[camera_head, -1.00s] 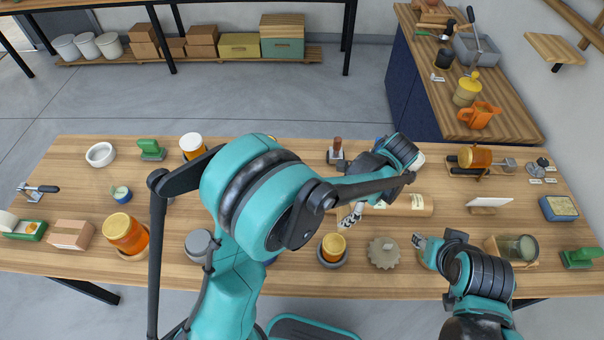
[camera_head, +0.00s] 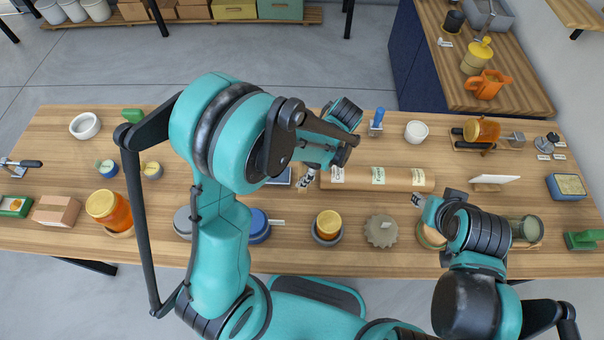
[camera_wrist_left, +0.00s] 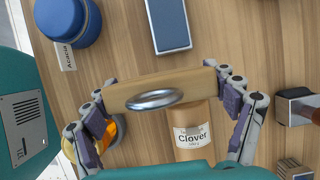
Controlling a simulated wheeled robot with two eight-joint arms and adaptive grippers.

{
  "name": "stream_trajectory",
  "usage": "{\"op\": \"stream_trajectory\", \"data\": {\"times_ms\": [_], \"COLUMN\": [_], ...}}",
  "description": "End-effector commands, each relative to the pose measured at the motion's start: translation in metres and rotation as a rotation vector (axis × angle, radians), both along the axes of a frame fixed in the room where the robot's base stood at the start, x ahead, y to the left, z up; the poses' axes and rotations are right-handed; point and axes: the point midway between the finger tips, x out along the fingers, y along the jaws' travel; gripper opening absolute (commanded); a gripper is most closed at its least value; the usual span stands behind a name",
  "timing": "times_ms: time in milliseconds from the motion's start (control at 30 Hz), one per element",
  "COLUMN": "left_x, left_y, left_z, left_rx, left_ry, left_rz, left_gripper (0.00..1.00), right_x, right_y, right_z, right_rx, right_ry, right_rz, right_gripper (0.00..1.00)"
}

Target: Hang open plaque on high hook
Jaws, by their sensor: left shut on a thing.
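My left gripper (camera_wrist_left: 168,110) is shut on a light wooden piece (camera_wrist_left: 195,82) with a metal ring on it, seen nearly edge-on in the left wrist view. It looks like the plaque; its lettering is not visible. In the head view my left gripper (camera_head: 305,180) points down over the middle of the table, left of a long labelled wooden piece (camera_head: 398,181). The held piece is not clear there. My right gripper (camera_head: 419,201) hangs near a round jar (camera_head: 432,237); whether it is open cannot be seen. I cannot make out a high hook.
A yellow-lidded jar (camera_head: 328,222) and a grey toothed disc (camera_head: 381,231) stand near the front edge. A white cup (camera_head: 416,131) stands behind.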

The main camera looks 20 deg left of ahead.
Motion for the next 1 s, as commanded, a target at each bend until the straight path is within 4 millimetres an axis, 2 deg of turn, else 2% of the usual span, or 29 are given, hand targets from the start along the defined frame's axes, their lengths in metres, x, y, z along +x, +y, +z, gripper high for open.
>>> {"op": "stream_trajectory", "data": {"times_ms": [133, 333, 700, 733, 767, 800, 1000], "left_x": [0.000, 0.000, 0.000, 0.000, 0.000, 0.000, 0.000], "left_y": [0.002, 0.001, 0.001, 0.001, 0.001, 0.001, 0.001], "left_z": [-0.012, -0.041, -0.045, -0.045, -0.044, -0.044, -0.043], "left_rx": [0.000, 0.000, 0.000, 0.000, 0.000, 0.000, 0.000], "left_ry": [0.000, 0.000, 0.000, 0.000, 0.000, 0.000, 0.000], "left_rz": [0.000, 0.000, 0.000, 0.000, 0.000, 0.000, 0.000], "left_gripper": [0.60, 0.60, 0.60, 0.88, 0.96, 1.00, 1.00], "right_x": [0.000, 0.000, 0.000, 0.000, 0.000, 0.000, 0.000], "right_y": [0.000, 0.000, 0.000, 0.000, 0.000, 0.000, 0.000], "right_z": [-0.005, -0.016, -0.019, -0.019, -0.018, -0.018, -0.018], "right_rx": [0.000, 0.000, 0.000, 0.000, 0.000, 0.000, 0.000], "right_ry": [0.000, 0.000, 0.000, 0.000, 0.000, 0.000, 0.000], "right_rz": [0.000, 0.000, 0.000, 0.000, 0.000, 0.000, 0.000], "right_gripper": [0.40, 0.40, 0.40, 0.40, 0.40, 0.40, 0.40]}}
